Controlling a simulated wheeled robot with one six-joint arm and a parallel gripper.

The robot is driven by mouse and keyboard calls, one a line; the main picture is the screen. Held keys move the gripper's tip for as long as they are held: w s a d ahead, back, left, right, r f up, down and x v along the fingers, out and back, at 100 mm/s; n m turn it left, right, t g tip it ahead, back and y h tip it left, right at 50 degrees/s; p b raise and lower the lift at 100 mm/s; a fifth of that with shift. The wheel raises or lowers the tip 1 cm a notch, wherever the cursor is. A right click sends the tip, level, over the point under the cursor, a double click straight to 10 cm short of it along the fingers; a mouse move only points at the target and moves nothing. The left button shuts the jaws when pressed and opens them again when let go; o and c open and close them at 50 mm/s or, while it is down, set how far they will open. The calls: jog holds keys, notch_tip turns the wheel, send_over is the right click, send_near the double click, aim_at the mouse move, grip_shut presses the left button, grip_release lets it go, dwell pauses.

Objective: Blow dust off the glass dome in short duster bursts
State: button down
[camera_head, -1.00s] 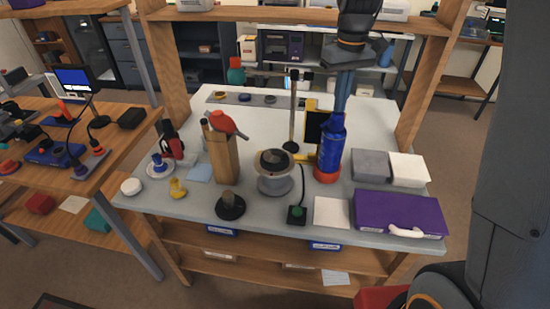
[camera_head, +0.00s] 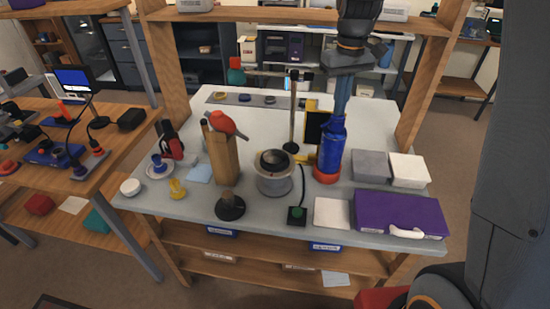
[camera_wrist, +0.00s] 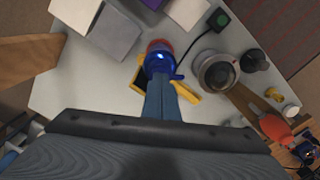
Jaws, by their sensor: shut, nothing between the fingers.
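A blue can (camera_head: 330,145) with an orange-red base, apparently the duster, stands upright on the bench right of centre. My gripper (camera_head: 341,100) points down at its top, its fingers shut and empty. In the wrist view the fingers (camera_wrist: 160,95) reach the blue can (camera_wrist: 158,66); exact contact is unclear. A round grey stand (camera_head: 274,182) with a dark, rounded top (camera_head: 273,159) is left of the can, apart from it. This top may be the glass dome; dust is too small to tell. The stand also shows in the wrist view (camera_wrist: 215,70).
A wooden holder (camera_head: 224,162) with a red bulb stands left of the stand. A dark post (camera_head: 292,115) rises behind. Grey (camera_head: 370,164) and white boxes and a purple case (camera_head: 400,213) are at right. A black-based piece (camera_head: 230,207) is in front.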

dwell(0.4)
jog(key=shift+r+p, duration=1.45)
jog(key=shift+r, duration=0.05)
notch_tip(320, 180, up, 5)
jog(key=p, duration=0.3)
jog(key=shift+p, duration=0.4)
jog(key=s+f+m+b, duration=0.2)
jog(key=s+f+b, duration=0.1)
jog(key=s+f, duration=0.4)
jog(key=s+f+m+t+b, duration=0.1)
jog(key=s+f+b, duration=0.3)
jog(key=s, duration=1)
notch_tip(320, 180, down, 3)
jog(key=shift+f+m, duration=0.1)
jog(key=shift+m, duration=0.3)
